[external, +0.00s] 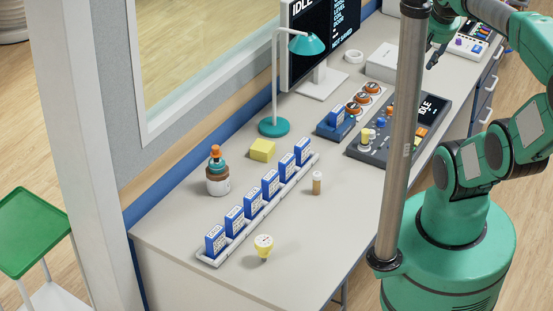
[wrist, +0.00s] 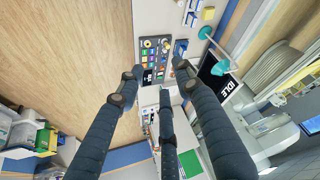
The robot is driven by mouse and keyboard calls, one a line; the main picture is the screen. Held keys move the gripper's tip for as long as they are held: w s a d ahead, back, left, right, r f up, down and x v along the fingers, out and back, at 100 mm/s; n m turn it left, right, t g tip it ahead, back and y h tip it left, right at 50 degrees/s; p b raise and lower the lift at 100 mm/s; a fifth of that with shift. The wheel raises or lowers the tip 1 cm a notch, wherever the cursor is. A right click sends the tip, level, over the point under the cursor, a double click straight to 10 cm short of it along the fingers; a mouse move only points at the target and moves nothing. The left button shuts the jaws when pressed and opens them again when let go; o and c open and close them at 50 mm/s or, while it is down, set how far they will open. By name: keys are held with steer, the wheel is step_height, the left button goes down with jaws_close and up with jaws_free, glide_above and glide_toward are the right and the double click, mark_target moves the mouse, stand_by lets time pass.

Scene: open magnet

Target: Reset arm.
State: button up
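My gripper (external: 435,58) is at the top right of the external view, above the far part of the desk (external: 335,215) and partly behind a metal pole. In the wrist view its dark fingers (wrist: 157,82) are spread apart, with nothing between them. My green arm bends up from its base at the right and reaches back over the desk. The grey control panel (external: 400,128) with knobs and a small IDLE screen is below and in front of the gripper; it also shows in the wrist view (wrist: 154,58).
A metal pole (external: 402,130) stands close to my arm. A monitor (external: 318,38), a teal lamp (external: 306,44), a white box (external: 383,64), a rack of blue cartridges (external: 258,207) and a brown-banded bottle (external: 217,178) stand on the desk. The desk's front middle is fairly clear.

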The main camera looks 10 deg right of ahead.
step_height(320, 180, down, 16)
steer(key=b, duration=1.6)
steer(key=shift+f, duration=0.25)
